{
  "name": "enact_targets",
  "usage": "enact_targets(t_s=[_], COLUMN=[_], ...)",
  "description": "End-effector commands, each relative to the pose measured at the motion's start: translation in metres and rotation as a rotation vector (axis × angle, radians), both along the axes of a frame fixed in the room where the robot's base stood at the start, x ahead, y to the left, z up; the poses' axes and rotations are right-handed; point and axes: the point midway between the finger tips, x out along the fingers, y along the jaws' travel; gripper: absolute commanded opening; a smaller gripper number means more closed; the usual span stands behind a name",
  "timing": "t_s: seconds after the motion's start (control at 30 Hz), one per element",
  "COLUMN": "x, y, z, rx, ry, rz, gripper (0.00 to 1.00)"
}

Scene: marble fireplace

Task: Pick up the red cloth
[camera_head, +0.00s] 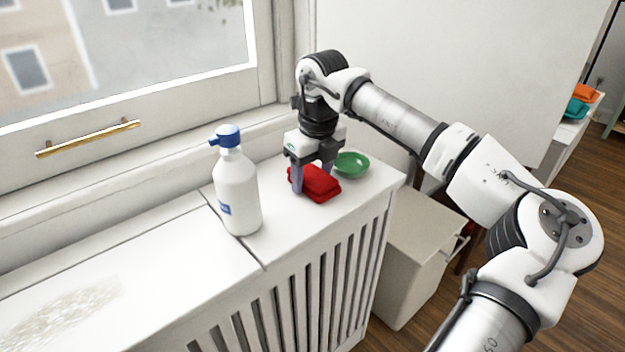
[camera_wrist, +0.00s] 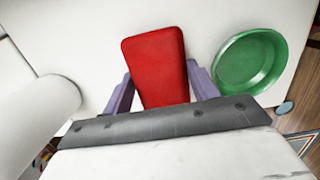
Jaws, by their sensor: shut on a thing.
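The red cloth (camera_head: 318,184) is a folded, thick pad on the white radiator cover, below the window. It also shows in the wrist view (camera_wrist: 156,65), between the purple fingers. My gripper (camera_head: 312,180) points down over the cloth, one finger on each side of it. In the wrist view my gripper (camera_wrist: 160,88) is shut on the cloth's near part. The cloth looks to be at or very near the surface; I cannot tell whether any gap lies beneath it.
A white bottle with a blue cap (camera_head: 237,186) stands left of the cloth. A green bowl (camera_head: 350,165) sits close on its right. The white radiator cover (camera_head: 150,262) has free room at the left front. A window with a brass handle (camera_head: 88,138) is behind.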

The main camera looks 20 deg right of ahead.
Motion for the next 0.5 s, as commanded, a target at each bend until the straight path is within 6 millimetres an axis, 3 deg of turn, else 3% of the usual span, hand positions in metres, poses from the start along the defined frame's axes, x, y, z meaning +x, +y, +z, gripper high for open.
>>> enact_targets(t_s=[0.27,0.5], x=[0.000,0.000], y=[0.000,0.000], z=[0.003,0.028], rx=[-0.001,-0.001], ry=[0.000,-0.002], rz=[0.000,-0.001], gripper=[0.36,0.36])
